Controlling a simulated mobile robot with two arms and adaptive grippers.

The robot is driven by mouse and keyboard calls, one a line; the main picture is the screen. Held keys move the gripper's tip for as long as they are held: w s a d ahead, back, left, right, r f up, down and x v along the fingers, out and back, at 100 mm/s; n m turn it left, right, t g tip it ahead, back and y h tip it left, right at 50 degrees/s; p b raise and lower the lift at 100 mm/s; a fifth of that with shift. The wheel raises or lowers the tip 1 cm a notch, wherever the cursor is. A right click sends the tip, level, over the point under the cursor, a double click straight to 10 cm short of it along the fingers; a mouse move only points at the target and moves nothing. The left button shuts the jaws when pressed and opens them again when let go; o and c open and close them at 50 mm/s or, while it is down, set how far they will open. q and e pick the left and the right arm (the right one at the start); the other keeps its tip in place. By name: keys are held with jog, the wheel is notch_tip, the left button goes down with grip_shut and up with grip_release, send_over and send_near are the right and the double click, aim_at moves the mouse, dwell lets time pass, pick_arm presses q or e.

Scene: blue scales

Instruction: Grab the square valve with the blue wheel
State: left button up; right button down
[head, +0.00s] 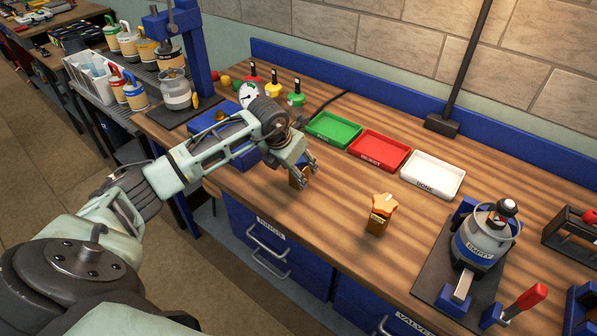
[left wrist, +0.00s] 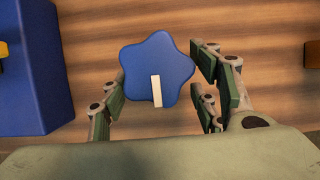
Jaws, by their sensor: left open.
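The blue valve wheel (left wrist: 157,68) is star-shaped with a white mark and shows in the left wrist view. It lies between the spread fingers of my left gripper (left wrist: 162,95), nearer the left finger; contact cannot be told. In the head view my left gripper (head: 306,178) points down over the workbench, around a small brown valve body (head: 296,180) that it mostly hides. The blue wheel is hidden there. A second valve with an orange wheel (head: 383,205) stands upright to the right. My right gripper is not in view.
Green (head: 333,129), red (head: 379,149) and white (head: 433,174) trays line the back of the bench (head: 340,215). A blue box (head: 222,135) with a dial stands behind my arm. A cylinder labelled empty (head: 482,243) stands at right. Bench around the orange valve is clear.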

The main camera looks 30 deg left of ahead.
aim_at(293, 183)
pick_arm(q)
jog(key=x, duration=0.3)
jog(key=shift+w+f+p, duration=0.1)
jog(key=shift+w+p, duration=0.1)
jog(key=shift+p, duration=0.2)
grip_shut()
